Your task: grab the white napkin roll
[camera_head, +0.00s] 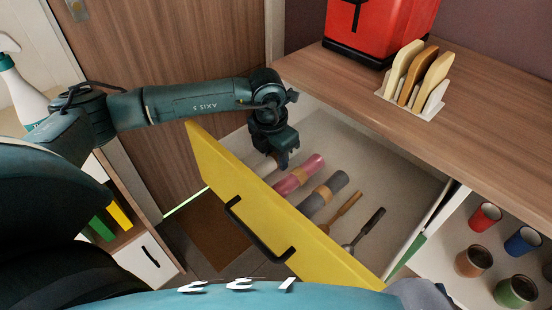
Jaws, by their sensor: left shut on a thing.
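The white napkin roll (262,166) lies at the left of the open drawer (345,145), mostly hidden behind the drawer's yellow front and my gripper. My left gripper (283,162) reaches down into the drawer from above and is shut on the white roll; the fingertips are hard to make out. A pink napkin roll (300,175) with a tan band lies just to the right of it. A grey napkin roll (323,196) lies further right. My right gripper is not in view.
A wooden-handled utensil (345,208) and a dark-handled one (368,228) lie at the drawer's right. The yellow drawer front (215,165) has a black handle (255,235). Above are a wooden counter (480,120), a red appliance (378,25) and a board rack (410,100). Cups (485,215) stand lower right.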

